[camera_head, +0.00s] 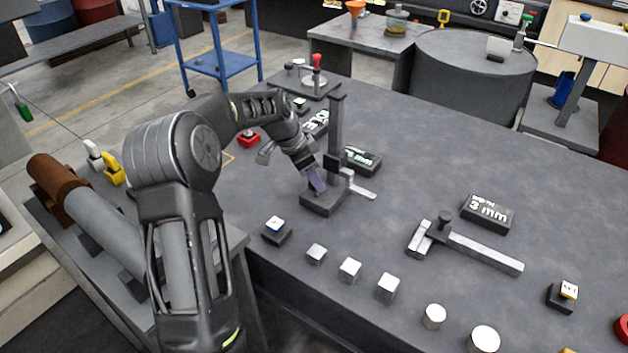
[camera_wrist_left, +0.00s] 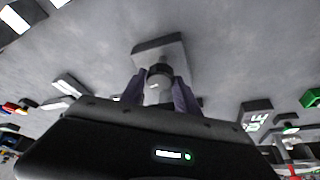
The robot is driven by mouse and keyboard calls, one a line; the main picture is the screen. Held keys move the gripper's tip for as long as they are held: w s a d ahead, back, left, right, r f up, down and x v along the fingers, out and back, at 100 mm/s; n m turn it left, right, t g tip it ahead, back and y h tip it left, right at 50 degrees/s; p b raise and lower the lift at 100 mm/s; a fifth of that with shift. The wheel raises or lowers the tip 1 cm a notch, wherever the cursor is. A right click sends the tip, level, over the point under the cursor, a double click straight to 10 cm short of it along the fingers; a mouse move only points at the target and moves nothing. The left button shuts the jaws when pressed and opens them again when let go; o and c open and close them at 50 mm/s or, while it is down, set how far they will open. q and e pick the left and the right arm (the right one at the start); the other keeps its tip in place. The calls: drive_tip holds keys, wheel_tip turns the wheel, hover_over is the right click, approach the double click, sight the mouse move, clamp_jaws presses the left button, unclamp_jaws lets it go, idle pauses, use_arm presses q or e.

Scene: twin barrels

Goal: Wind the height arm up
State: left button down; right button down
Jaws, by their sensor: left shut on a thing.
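The height gauge is a dark upright post (camera_head: 336,125) on a block base (camera_head: 325,203), standing on the grey table (camera_head: 420,150). Its pale height arm (camera_head: 360,187) sticks out to the right, low on the post. My left gripper (camera_head: 317,181) reaches in from the left, low beside the post. In the left wrist view, its two purple fingers (camera_wrist_left: 159,92) are shut around a small round grey knob (camera_wrist_left: 158,72), with the gauge's block behind it. The fingers hide part of the knob. My right gripper is not in view.
A caliper-like tool (camera_head: 470,248) and a "3 mm" display (camera_head: 488,212) lie to the right. Several metal blocks (camera_head: 350,270) line the front edge. Another dark display (camera_head: 362,160) sits close behind the post.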

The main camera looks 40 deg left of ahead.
use_arm(q)
drive_tip(key=shift+m, duration=0.3)
drive_tip(key=c, duration=0.9)
unclamp_jaws()
drive_tip(key=v, duration=0.7)
drive_tip(key=shift+a+r, duration=0.2)
drive_tip(key=shift+r, duration=0.2)
